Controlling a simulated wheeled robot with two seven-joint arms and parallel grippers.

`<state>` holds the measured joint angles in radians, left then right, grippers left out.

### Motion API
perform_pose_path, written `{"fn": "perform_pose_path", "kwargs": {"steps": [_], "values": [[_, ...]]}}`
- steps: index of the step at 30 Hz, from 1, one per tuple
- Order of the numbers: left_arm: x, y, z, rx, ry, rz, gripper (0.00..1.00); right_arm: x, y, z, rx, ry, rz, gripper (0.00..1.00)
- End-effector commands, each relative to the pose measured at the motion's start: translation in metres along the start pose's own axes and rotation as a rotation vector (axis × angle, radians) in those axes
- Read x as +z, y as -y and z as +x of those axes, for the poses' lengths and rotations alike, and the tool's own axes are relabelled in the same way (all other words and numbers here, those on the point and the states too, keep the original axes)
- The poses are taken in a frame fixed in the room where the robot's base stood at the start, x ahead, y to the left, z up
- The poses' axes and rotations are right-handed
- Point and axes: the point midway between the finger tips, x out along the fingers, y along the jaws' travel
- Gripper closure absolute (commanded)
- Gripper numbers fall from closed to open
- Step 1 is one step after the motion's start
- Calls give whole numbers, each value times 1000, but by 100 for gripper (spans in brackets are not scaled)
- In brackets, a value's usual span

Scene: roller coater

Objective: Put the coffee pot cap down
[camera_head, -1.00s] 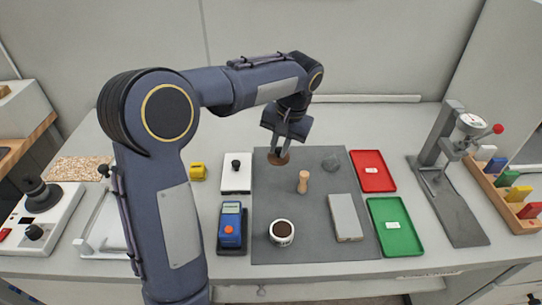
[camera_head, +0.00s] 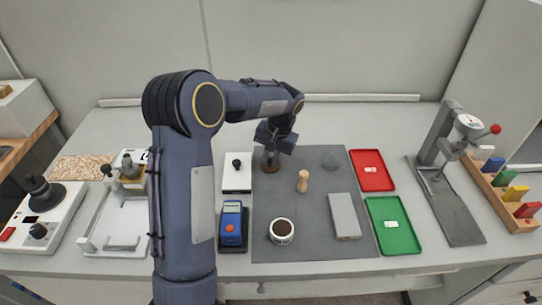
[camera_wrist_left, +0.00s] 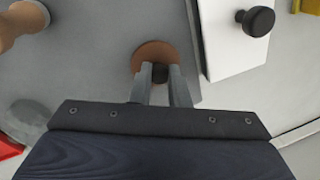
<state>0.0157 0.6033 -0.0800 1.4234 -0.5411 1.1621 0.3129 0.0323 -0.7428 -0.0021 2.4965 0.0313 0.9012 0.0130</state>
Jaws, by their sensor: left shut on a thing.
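The coffee pot cap is a brown disc (camera_head: 269,167) with a dark knob, at the back left corner of the dark grey mat (camera_head: 290,205). It also shows in the left wrist view (camera_wrist_left: 150,52). My left gripper (camera_head: 273,155) points down over it and is shut on the knob (camera_wrist_left: 160,73). The fingers (camera_wrist_left: 163,85) hide part of the knob and disc. I cannot tell whether the disc touches the mat or hangs just above it. My right gripper is not in view.
A white plate with a black knob (camera_head: 237,173) lies just left of the cap. A wooden tamper-like piece (camera_head: 303,181), a clear round object (camera_head: 330,160), a dark-filled cup (camera_head: 281,231) and a grey block (camera_head: 344,216) stand on the mat. Red (camera_head: 371,170) and green (camera_head: 392,225) trays lie right.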

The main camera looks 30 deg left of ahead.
Motion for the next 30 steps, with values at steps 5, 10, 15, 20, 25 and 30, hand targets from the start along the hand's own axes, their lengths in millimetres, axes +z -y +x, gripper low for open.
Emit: {"fn": "perform_pose_path", "kwargs": {"steps": [5,10,15,20,25,30], "values": [[0,-1,4,0,1,0,100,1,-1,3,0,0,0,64],[0,0,2,0,0,0,64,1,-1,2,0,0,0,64],[0,0,2,0,0,0,63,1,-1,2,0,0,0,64],[0,0,-1,0,0,0,63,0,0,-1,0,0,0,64],[-1,0,-21,-1,-4,0,63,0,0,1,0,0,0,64],[-1,0,-59,1,-5,-1,63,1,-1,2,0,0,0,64]]}}
